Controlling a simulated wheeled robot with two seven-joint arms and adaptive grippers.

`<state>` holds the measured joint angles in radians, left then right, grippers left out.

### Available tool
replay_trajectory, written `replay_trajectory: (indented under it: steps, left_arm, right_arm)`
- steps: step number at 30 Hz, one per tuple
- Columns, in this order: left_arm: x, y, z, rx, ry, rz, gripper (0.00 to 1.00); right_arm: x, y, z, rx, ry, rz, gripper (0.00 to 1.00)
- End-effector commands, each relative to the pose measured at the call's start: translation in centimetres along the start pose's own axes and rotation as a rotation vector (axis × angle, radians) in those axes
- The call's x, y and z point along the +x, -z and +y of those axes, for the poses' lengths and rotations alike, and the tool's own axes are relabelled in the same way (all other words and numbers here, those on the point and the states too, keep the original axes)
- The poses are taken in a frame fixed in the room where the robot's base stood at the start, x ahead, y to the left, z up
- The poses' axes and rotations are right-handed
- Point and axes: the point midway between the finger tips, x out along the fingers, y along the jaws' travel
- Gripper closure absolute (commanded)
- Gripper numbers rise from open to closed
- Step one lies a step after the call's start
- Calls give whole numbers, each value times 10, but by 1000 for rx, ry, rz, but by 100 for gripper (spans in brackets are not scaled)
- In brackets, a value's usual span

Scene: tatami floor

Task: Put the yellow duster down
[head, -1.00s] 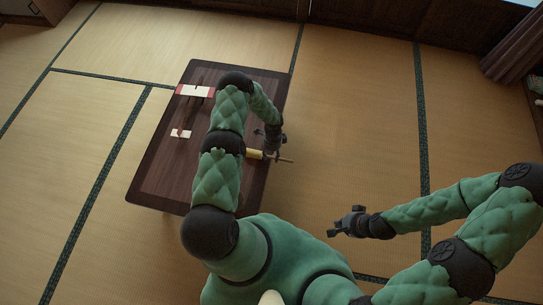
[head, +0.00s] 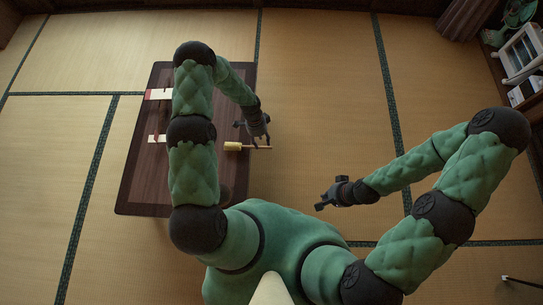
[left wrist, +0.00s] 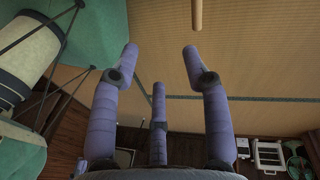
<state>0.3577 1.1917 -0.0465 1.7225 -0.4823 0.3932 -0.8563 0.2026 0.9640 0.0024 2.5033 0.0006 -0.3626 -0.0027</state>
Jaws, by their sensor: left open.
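The yellow duster (head: 233,146) lies at the right edge of the dark low table, its thin handle pointing right past the edge. My left gripper (head: 254,136) is open, beside and partly over the handle. In the left wrist view its fingers (left wrist: 160,60) are spread with nothing between them. A pale rod end (left wrist: 197,14), likely the duster's handle, shows beyond the fingertips, apart from them. My right gripper (head: 326,196) is empty, its fingers apart, over the floor right of the table.
The dark table (head: 142,190) also holds a red and white item (head: 158,94) and a small white piece (head: 157,138), partly hidden by my left arm. Open tatami lies right of the table. White and green items (head: 521,50) stand at the far right.

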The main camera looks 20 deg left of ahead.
Motion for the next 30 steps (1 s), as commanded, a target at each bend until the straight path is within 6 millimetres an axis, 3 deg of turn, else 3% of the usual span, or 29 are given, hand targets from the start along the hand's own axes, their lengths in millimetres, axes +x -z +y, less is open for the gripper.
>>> replay_trajectory:
  steps: [1,9,18,24,30]
  left_arm:
    - [-1,8,20,-63,-11,28,53]
    - [-10,35,112,-486,-55,153,53]
    - [-33,28,198,-950,-77,208,53]
    - [-44,17,225,-1123,-68,216,53]
    - [-46,15,229,-1159,-65,219,53]
  right_arm:
    - [0,0,0,0,0,0,100]
    - [0,0,0,0,0,0,100]
    - [0,0,0,0,0,0,100]
    - [0,0,0,0,0,0,100]
    - [0,0,0,0,0,0,100]
